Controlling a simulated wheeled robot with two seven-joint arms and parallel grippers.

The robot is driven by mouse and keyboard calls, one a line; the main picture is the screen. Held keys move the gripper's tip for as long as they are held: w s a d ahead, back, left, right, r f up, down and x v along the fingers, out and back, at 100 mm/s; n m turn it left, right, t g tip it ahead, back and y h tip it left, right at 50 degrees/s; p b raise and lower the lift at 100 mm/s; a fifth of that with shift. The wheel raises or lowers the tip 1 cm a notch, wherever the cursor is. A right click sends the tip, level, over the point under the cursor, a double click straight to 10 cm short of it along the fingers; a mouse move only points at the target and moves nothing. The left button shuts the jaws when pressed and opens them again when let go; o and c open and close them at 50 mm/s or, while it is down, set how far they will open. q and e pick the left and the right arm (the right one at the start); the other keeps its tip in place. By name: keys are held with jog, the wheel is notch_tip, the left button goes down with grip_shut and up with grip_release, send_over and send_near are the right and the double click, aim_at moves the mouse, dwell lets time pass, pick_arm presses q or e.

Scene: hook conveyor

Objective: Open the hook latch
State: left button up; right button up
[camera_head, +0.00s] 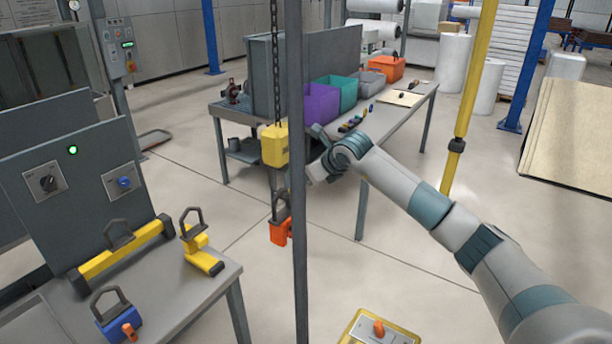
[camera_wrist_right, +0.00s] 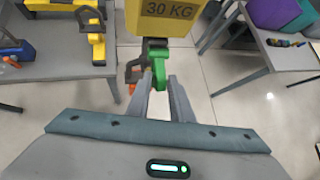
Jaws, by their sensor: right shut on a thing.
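The yellow hoist block (camera_head: 275,146) hangs on a chain, and its "30 KG" face fills the top of the right wrist view (camera_wrist_right: 166,14). A dark hook (camera_wrist_right: 154,46) hangs under it, with a green latch piece (camera_wrist_right: 165,70) on it. My right gripper (camera_wrist_right: 160,82) is shut on the green piece, one finger on each side. An orange load (camera_head: 280,231) with a grey handle hangs below the block in the head view. A dark post hides part of the space between block and gripper there. My left gripper is not in view.
A dark upright post (camera_head: 298,250) stands close in front of the hoist. At left, a grey table (camera_head: 190,298) holds yellow and blue pieces with handles. Behind, a workbench (camera_head: 410,104) carries purple, teal, grey and orange bins. A yellow-edged plate (camera_head: 350,325) lies below.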

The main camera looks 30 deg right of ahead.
jog(key=shift+d+r, duration=0.25)
jog(key=shift+d, duration=0.1)
jog(key=shift+c, duration=0.2)
jog(key=shift+r+g+h+p, duration=0.4)
jog(key=shift+r+g+p, duration=0.25)
jog(key=shift+p, duration=0.35)
jog(key=shift+r+g, duration=0.45)
jog(key=shift+g, duration=0.1)
jog(key=shift+h, duration=0.3)
jog(key=shift+w+a+r+n+g+h, duration=0.2)
jog(key=shift+w+r+g+h, duration=0.1)
jog(key=shift+r+g, duration=0.3)
jog(key=shift+w+a+r+n+g+h, duration=0.1)
jog(key=shift+w+r+n+g+h, duration=0.15)
jog(key=shift+r+g, duration=0.35)
jog(key=shift+s, duration=0.1)
jog(key=shift+r, duration=0.1)
